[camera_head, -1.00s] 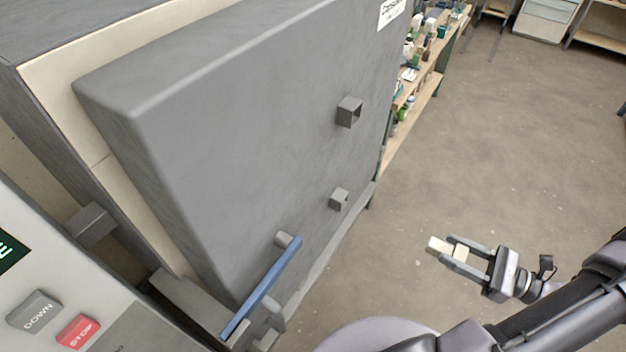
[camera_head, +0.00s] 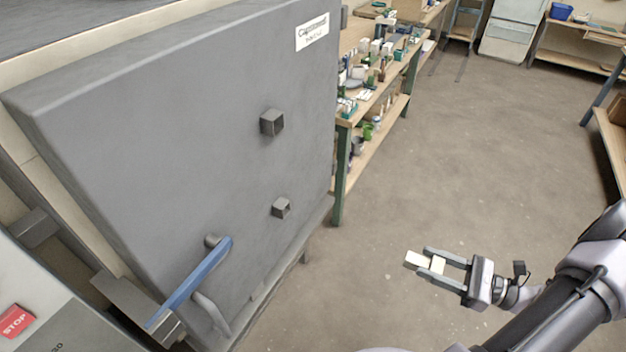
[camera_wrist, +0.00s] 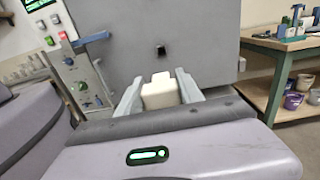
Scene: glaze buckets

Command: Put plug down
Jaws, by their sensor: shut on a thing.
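The plug (camera_head: 427,262) is a small cream-white block with a narrower end that sticks out past the fingertips. My gripper (camera_head: 433,264) is shut on it and holds it in the air over bare floor, right of the kiln door. In the wrist view the plug (camera_wrist: 160,92) sits between the two grey fingers of my gripper (camera_wrist: 157,88), with the kiln door behind it. Its lower part is hidden by my wrist.
The grey kiln door (camera_head: 190,130) fills the left, with two square spy-hole tubes and a blue handle (camera_head: 190,283) jutting out. A cluttered wooden workbench (camera_head: 345,118) stands beyond it. A control panel (camera_head: 30,300) is at lower left. The concrete floor (camera_head: 490,150) is clear.

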